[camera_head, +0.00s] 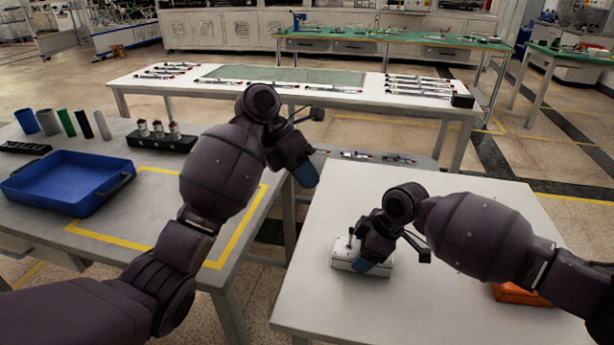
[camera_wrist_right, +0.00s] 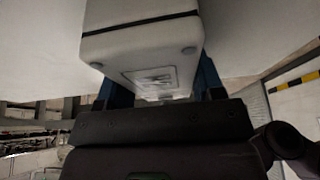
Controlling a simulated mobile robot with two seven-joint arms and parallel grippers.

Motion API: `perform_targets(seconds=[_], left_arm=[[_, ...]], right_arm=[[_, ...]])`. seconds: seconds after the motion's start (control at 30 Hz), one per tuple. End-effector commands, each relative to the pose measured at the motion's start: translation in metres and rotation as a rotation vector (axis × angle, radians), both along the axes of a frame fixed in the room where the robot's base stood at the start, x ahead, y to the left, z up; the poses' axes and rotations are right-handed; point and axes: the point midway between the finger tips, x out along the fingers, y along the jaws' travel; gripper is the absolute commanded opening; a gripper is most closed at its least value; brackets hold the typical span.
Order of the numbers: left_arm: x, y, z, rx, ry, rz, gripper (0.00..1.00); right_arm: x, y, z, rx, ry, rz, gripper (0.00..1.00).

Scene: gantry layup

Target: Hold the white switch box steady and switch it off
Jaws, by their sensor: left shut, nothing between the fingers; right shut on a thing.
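The white switch box (camera_head: 343,258) lies on the white table at the right. My right gripper (camera_head: 366,264) is shut on the box, its blue fingertips at the box's sides. In the right wrist view the box (camera_wrist_right: 140,48) shows large between the two fingers of the gripper (camera_wrist_right: 160,88). A small dark switch lever (camera_head: 350,241) seems to stand up from the box's left part; its position is too small to tell. My left gripper (camera_head: 306,176) is shut and empty, in the air above and to the left of the box, apart from it.
The white table (camera_head: 310,300) is mostly clear around the box. An orange object (camera_head: 520,294) lies at its right, partly behind my right arm. On the left table are a blue tray (camera_head: 65,180), several cylinders and a black rack (camera_head: 161,139).

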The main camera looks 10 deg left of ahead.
Motion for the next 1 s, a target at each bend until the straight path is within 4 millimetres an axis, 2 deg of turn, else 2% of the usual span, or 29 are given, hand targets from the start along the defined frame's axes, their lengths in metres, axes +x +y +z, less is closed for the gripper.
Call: perform_targets(seconds=[0.3, 0.33, 0.5, 0.53, 0.83, 1.0], left_arm=[[0.0, 0.0, 0.0, 0.0, 0.0, 0.0, 0.0], [0.0, 0.0, 0.0, 0.0, 0.0, 0.0, 0.0], [0.0, 0.0, 0.0, 0.0, 0.0, 0.0, 0.0], [0.0, 0.0, 0.0, 0.0, 0.0, 0.0, 0.0], [0.0, 0.0, 0.0, 0.0, 0.001, 0.001, 0.0], [0.0, 0.0, 0.0, 0.0, 0.001, 0.001, 0.0]], right_arm=[[0.0, 0.0, 0.001, 0.001, -0.001, 0.0, 0.33], [0.0, 0.0, 0.001, 0.001, -0.001, 0.0, 0.63], [0.0, 0.0, 0.001, 0.0, -0.001, 0.0, 0.89], [0.0, 0.0, 0.001, 0.0, -0.001, 0.0, 0.91], [0.0, -0.001, 0.002, 0.0, -0.001, 0.0, 0.91], [0.0, -0.007, 0.016, 0.0, -0.001, 0.001, 0.91]])
